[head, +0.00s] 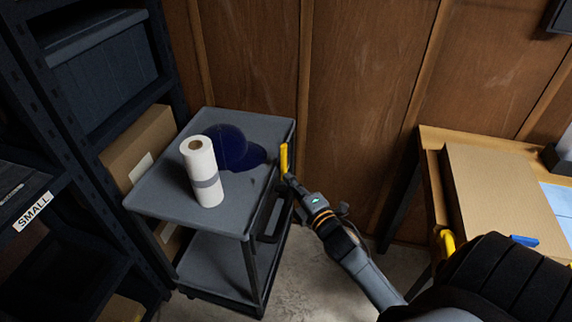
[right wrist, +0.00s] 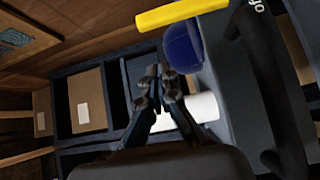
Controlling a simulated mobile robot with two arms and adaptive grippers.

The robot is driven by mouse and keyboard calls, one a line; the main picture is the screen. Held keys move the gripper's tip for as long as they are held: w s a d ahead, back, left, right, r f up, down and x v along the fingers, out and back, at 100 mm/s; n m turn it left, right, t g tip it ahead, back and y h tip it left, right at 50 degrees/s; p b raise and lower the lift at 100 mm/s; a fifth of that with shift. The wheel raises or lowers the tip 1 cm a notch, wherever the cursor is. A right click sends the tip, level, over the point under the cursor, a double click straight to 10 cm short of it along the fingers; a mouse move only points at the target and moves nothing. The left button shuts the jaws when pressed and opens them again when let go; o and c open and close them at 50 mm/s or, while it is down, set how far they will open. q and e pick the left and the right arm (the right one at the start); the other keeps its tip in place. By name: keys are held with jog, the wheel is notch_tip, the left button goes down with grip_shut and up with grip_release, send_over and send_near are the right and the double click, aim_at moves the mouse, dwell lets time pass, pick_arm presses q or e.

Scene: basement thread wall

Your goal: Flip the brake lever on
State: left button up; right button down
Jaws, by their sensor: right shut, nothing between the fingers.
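The brake lever (head: 284,158) is a yellow bar standing roughly upright at the right edge of the grey cart (head: 160,196). In the right wrist view the yellow lever (right wrist: 182,14) lies across the top of the picture, beyond my fingertips. My right gripper (head: 288,180) is beside the cart's right edge, just below the lever in the head view. Its fingers (right wrist: 160,74) are shut and empty, and a gap shows between them and the lever in the wrist view. My left gripper is not in view.
Dark shelving (head: 100,75) stands at the left. A wooden table (head: 432,190) stands at the right. Bare floor (head: 310,270) lies between cart and table.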

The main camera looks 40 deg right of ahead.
aim_at(286, 162)
jog(key=w+d, duration=0.1)
jog(key=w, duration=0.1)
jog(key=w+b, duration=0.1)
jog(key=w, duration=0.1)
jog(key=w+d+b, duration=0.1)
jog(key=w, duration=0.1)
jog(key=shift+w+d+f, duration=0.15)
jog(key=shift+w+d, duration=0.15)
jog(key=shift+w, duration=0.05)
jog(key=shift+w+d, duration=0.3)
jog(key=shift+d, duration=0.1)
jog(key=shift+r, duration=0.2)
